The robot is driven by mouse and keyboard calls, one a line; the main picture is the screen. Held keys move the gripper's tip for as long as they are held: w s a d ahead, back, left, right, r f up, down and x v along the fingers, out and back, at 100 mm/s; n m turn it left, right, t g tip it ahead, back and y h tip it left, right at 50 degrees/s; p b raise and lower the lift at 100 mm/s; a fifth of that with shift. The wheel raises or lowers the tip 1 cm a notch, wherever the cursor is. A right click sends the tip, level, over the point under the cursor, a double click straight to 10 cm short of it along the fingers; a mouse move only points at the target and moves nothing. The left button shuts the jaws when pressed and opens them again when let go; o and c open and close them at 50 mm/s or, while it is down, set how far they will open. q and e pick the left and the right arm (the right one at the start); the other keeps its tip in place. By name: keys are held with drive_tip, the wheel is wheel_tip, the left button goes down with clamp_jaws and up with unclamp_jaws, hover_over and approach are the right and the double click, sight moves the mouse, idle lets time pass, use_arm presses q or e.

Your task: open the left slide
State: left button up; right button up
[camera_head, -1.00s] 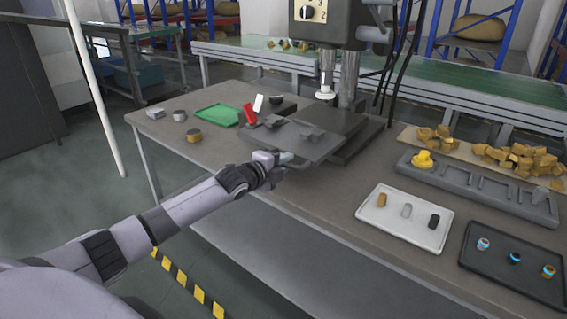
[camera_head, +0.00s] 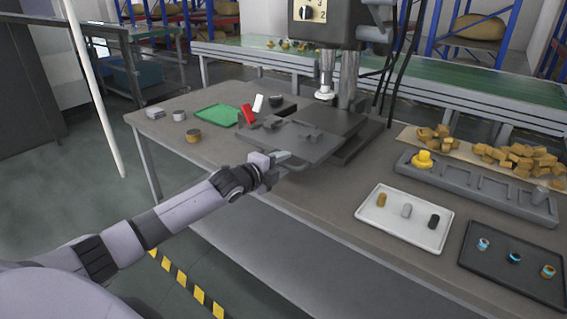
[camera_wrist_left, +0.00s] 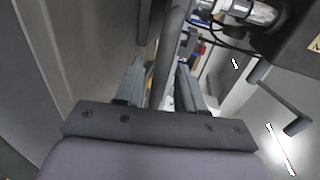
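The slide is a dark grey flat plate (camera_head: 288,143) with small raised blocks on it, at the foot of the drill press. A bar handle (camera_head: 298,167) runs along its front edge; in the left wrist view the bar (camera_wrist_left: 173,45) passes between the two fingers. My left gripper (camera_head: 281,158) is at the left part of this handle and appears shut on it. In the left wrist view the fingers (camera_wrist_left: 160,88) stand on either side of the bar, close to it. My right gripper is not in view.
The drill press (camera_head: 347,75) rises behind the slide. A white tray (camera_head: 420,232), a black tray (camera_head: 505,270) and a grey fixture (camera_head: 480,187) are on the right. Bare tabletop lies between.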

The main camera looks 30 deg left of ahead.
use_arm(q)
drive_tip(key=shift+v, duration=2.85)
drive_tip(key=s+d+f+n+g+h, duration=0.1)
drive_tip(key=s+d+f+n+g, duration=0.3)
drive_tip(key=s+d+f+n, duration=1.05)
drive_tip(key=s+d+f, duration=0.1)
drive_tip(key=s, duration=0.3)
drive_tip(key=s+d+f+n, duration=0.1)
drive_tip(key=s+d+f, duration=0.1)
drive_tip(key=s+f, duration=0.2)
drive_tip(key=s+d+f+n+g, duration=0.1)
drive_tip(key=s+d+f, duration=0.1)
drive_tip(key=s, duration=0.3)
drive_tip(key=shift+s+d+f+p, duration=0.2)
drive_tip(key=shift+s+f+p, duration=0.15)
drive_tip(key=shift+f, duration=0.3)
